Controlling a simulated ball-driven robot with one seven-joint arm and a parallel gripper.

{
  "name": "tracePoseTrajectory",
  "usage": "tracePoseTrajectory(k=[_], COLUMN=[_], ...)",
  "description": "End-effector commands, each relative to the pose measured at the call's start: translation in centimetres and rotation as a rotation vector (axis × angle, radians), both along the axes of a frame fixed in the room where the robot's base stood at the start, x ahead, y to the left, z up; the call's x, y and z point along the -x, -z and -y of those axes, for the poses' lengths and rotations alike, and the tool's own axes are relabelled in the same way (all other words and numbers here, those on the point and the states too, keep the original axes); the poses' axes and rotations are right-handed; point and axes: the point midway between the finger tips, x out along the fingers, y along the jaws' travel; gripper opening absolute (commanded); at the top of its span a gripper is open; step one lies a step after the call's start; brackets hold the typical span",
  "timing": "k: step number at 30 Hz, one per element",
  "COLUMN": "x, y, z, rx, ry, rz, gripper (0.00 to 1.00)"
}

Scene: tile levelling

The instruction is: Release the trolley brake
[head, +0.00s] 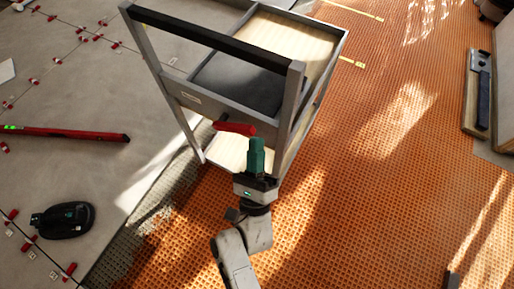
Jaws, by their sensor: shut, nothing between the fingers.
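The trolley (292,66) is a grey metal frame with a black-topped handle bar and pale wooden shelves. It stands at the upper middle of the head view. A red brake lever (236,129) sticks out at the trolley's near side, below the handle bar. My gripper (257,142) is shut and appears empty, with green fingers, just below and right of the red lever. I cannot tell whether it touches the lever. My arm comes up from the bottom and hides part of the lower shelf. The wheels are not clearly visible.
Orange matting (370,190) covers the right, mostly clear. A wooden piece with a dark tool (478,92) lies at far right.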

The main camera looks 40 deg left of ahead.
Motion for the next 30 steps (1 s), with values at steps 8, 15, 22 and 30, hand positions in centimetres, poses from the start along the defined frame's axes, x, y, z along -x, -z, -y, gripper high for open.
tracePoseTrajectory(k=[8,15,22,30], x=[0.0,0.0,0.1,0.3], y=[-0.7,-1.1,-2.4,-5.3], z=[-0.1,-0.1,-0.4,-1.5], rx=[0.039,0.075,0.162,0.382], ry=[0.001,0.001,0.002,0.002], rz=[0.01,0.018,0.039,0.092], gripper=[0.0,0.0,0.0,0.0])
